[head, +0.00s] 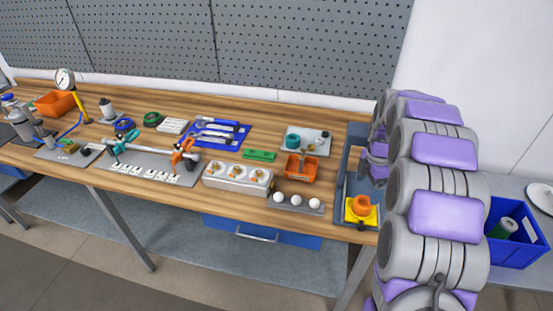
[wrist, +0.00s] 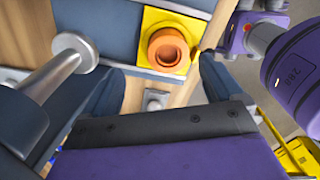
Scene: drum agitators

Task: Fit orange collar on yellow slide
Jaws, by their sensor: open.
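The orange collar (head: 361,204) stands upright on the yellow slide (head: 350,219) at the right end of the bench. In the wrist view the collar (wrist: 168,49) shows its round opening towards the camera, over the square yellow plate of the slide (wrist: 155,17). I cannot tell whether it is fully seated. My gripper (wrist: 161,68) is open, with one dark finger to the left of the collar and one to the right. Both fingers look apart from it, and nothing is held between them.
A grey-blue frame (head: 352,150) stands around the slide. In the wrist view a metal rod with a disc end (wrist: 72,48) is at left and a purple drum (wrist: 295,75) at right. White balls on a strip (head: 297,202) and an orange bin (head: 302,168) lie left of the slide.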

